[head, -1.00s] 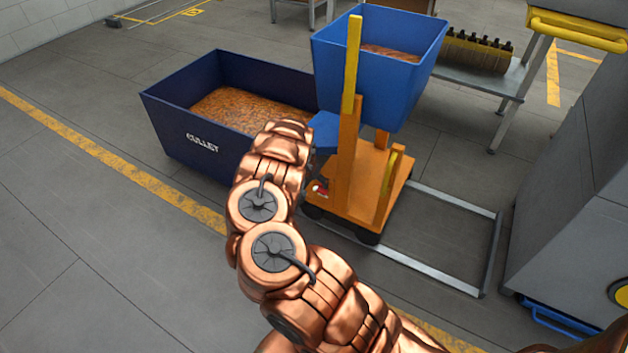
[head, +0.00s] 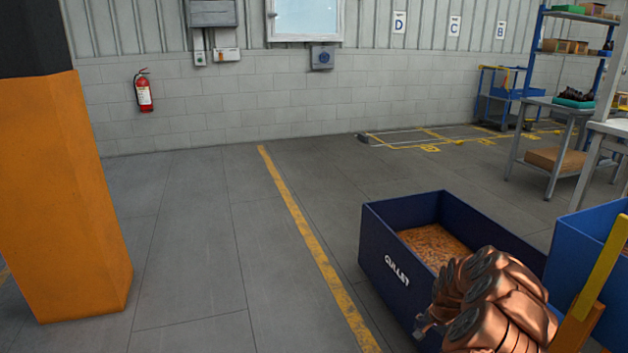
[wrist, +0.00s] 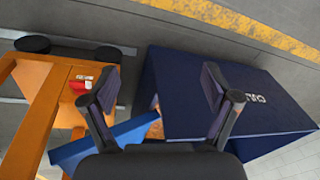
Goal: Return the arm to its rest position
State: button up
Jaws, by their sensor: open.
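My copper arm (head: 495,305) is folded at the lower right of the head view, in front of the dark blue cullet bin (head: 385,262). My gripper (wrist: 160,92) shows in the wrist view with its two dark fingers spread apart and nothing between them. Beyond the fingers there, the wall of the cullet bin (wrist: 235,85) is on the right. An orange lift cart (wrist: 45,100) is on the left. I cannot make out my gripper clearly in the head view.
A lighter blue bin (head: 580,250) and the cart's yellow post (head: 607,255) stand at the right edge. An orange pillar (head: 60,200) stands at the left. The floor between pillar and cullet bin is clear, crossed by a yellow line (head: 305,230). A fire extinguisher (head: 143,92) hangs on the back wall.

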jog(key=s+a+r+n+y, duration=0.2)
jog(key=s+a+r+n, duration=0.15)
jog(key=a+r, duration=0.9)
jog(key=s+a+r+n+g, duration=0.1)
jog(key=s+a+r+n, duration=0.3)
jog(key=s+a+r, duration=0.4)
jog(key=s+d+r+n+g+h, duration=0.1)
jog(key=s+r, duration=0.2)
jog(key=s, duration=0.8)
jog(key=s+r+n+g, duration=0.1)
jog(key=s+r, duration=0.1)
jog(key=s, duration=0.9)
jog(key=s+d+r+n+g+h, duration=0.1)
jog(key=s+r+g, duration=0.15)
jog(key=s, duration=0.75)
notch_tip(320, 180, up, 23)
jog(key=s+t+p, duration=0.1)
jog(key=p, duration=2)
jog(key=shift+s+t, duration=0.35)
jog(key=shift+s, duration=0.05)
jog(key=shift+d+f, duration=0.1)
